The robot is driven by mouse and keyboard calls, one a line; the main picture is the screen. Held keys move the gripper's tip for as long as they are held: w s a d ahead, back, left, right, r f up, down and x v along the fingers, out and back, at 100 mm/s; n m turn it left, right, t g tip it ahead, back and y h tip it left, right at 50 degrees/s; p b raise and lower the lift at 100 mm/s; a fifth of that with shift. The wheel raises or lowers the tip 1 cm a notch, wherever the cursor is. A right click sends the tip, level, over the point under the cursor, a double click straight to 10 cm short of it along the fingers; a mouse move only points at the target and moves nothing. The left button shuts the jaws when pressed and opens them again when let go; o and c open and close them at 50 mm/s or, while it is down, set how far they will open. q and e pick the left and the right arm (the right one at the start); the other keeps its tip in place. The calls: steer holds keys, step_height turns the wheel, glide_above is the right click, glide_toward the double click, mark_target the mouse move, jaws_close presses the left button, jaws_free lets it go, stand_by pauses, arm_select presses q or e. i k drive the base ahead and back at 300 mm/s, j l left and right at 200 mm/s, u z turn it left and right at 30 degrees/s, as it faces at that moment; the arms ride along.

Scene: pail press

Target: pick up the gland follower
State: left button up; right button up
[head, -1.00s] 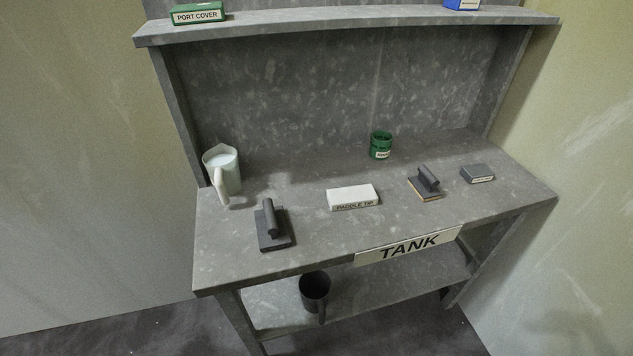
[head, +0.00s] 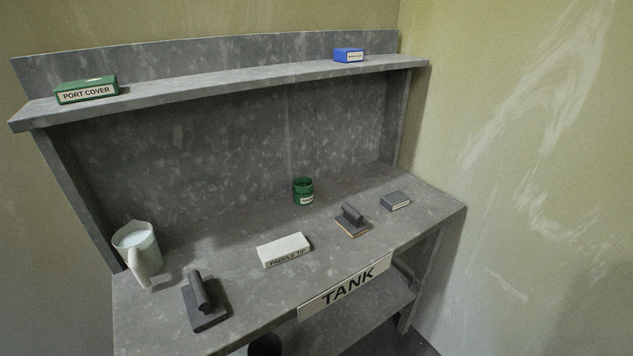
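No label that I can read says gland follower, so I cannot tell which thing it is. Labelled things with print too small to read are a blue box (head: 348,55) on the upper shelf, a small dark grey box (head: 395,202) at the right of the bench, and a green ribbed round piece (head: 303,191) at the back of the bench. A white block (head: 284,250) reads PADDLE TIP. A green box (head: 87,90) on the shelf's left reads PORT COVER. Neither of my grippers is in view.
The grey bench (head: 245,295) carries a white jug (head: 137,250) at left and two dark handled blocks, one at front left (head: 204,302) and one at right (head: 351,220). A TANK sign (head: 346,286) is on its front edge. A dark mug (head: 265,346) is below, partly cut off.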

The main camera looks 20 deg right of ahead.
mark_target(398, 199)
steer(key=i+l+z, duration=0.1)
steer(key=l, duration=0.35)
steer(key=i+l+z, duration=0.15)
steer(key=l, duration=0.3)
steer(key=i+l+z, duration=0.1)
steer(key=i+l, duration=0.15)
steer(key=l, duration=0.15)
steer(key=i+l+z, duration=0.15)
steer(key=l, duration=0.3)
steer(key=i+l+z, duration=0.1)
steer(key=i+l, duration=0.15)
steer(key=l, duration=0.15)
